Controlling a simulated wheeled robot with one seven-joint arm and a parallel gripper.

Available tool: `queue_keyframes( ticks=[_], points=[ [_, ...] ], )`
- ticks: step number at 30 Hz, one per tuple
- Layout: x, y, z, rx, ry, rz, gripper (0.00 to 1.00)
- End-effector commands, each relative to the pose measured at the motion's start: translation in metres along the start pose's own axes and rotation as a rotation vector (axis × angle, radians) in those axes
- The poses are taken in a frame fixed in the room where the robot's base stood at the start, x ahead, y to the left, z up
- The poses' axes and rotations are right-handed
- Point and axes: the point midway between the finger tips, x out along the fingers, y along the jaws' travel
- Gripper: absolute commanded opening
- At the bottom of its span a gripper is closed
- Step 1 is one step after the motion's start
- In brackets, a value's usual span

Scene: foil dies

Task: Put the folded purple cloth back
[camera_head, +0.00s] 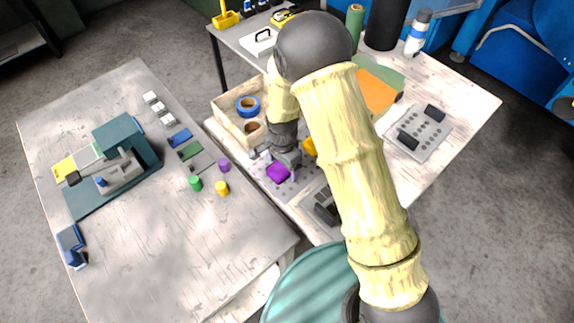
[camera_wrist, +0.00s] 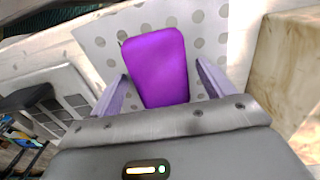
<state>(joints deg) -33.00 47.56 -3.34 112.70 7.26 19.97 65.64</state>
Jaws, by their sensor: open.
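The folded purple cloth (camera_head: 278,173) lies on a pale perforated panel (camera_head: 300,184) at the near left part of the right-hand table. In the wrist view the cloth (camera_wrist: 157,66) is a rounded purple block lying on the dotted panel (camera_wrist: 207,18). My gripper (camera_wrist: 163,85) is open, with one finger on each side of the cloth's near end and small gaps between. In the head view my gripper (camera_head: 272,160) is low over the panel at the cloth, partly hidden by my wrist.
A wooden box (camera_head: 229,122) with tape rolls stands close beside my gripper, and its wall (camera_wrist: 280,60) is at the right in the wrist view. A dark object (camera_head: 326,206) sits nearer. A grey plate with black blocks (camera_head: 418,132) lies right. The left table (camera_head: 140,270) has clear room in front.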

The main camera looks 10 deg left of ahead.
Motion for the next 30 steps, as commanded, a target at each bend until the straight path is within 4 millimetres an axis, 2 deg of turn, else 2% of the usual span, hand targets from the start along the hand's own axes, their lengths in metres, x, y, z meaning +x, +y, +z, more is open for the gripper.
queue_keyframes(
  ticks=[5, 19, 24, 30],
  points=[
    [-0.019, -0.001, 0.000, 0.000, 0.001, -0.004, 0.80],
    [-0.102, -0.001, 0.000, -0.001, 0.001, -0.005, 0.80],
    [-0.116, 0.000, 0.000, 0.000, 0.001, -0.002, 0.80],
    [-0.118, 0.000, 0.000, 0.000, 0.000, 0.000, 0.80]
  ],
)
